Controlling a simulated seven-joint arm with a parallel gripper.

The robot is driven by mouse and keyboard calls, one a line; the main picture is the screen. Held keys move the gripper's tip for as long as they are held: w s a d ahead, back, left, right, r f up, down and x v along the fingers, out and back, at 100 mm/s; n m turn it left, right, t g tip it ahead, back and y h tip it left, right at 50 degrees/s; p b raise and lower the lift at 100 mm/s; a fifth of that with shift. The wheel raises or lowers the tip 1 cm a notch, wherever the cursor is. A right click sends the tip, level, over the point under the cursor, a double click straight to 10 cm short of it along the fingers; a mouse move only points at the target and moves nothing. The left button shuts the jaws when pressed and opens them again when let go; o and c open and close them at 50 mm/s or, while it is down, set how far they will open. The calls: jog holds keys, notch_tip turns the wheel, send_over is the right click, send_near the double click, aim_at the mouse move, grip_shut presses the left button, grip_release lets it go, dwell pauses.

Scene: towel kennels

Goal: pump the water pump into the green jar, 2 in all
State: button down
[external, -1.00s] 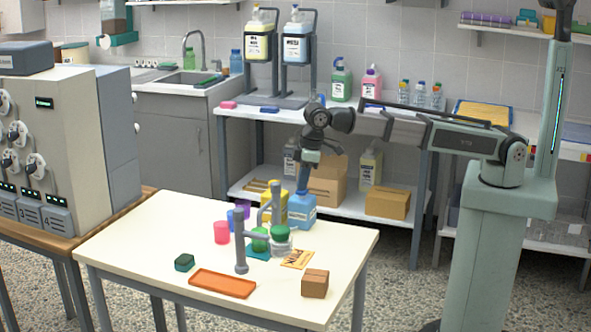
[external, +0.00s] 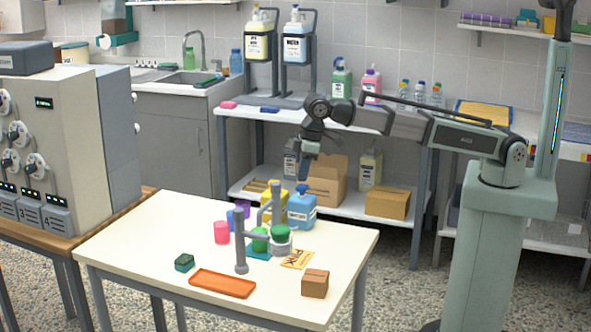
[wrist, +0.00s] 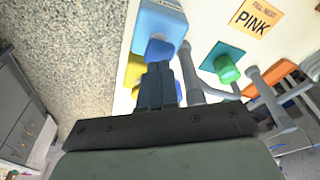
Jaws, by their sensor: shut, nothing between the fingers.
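A blue pump bottle (external: 302,210) with a white label stands at the back of the white table; the label is too small to read surely. Its blue pump head (wrist: 160,48) shows in the wrist view. My gripper (external: 303,175) is shut and empty, pointing down just above the pump head, apart from it in the external view. The green jar (external: 260,240) stands on a teal pad (wrist: 209,62) in front of and left of the bottle. The jar also shows in the wrist view (wrist: 228,70). Its contents cannot be told.
A grey post with a side arm (external: 241,250) stands in front of the jar. A yellow bottle (external: 271,203), pink cup (external: 221,232), orange tray (external: 222,284), brown box (external: 315,284) and "PINK" card (wrist: 254,17) are also on the table.

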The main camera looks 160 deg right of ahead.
dwell(0.4)
jog(key=v, duration=0.4)
jog(key=d+v, duration=0.1)
jog(key=v, duration=0.1)
jog(key=shift+w, duration=0.3)
dwell(0.5)
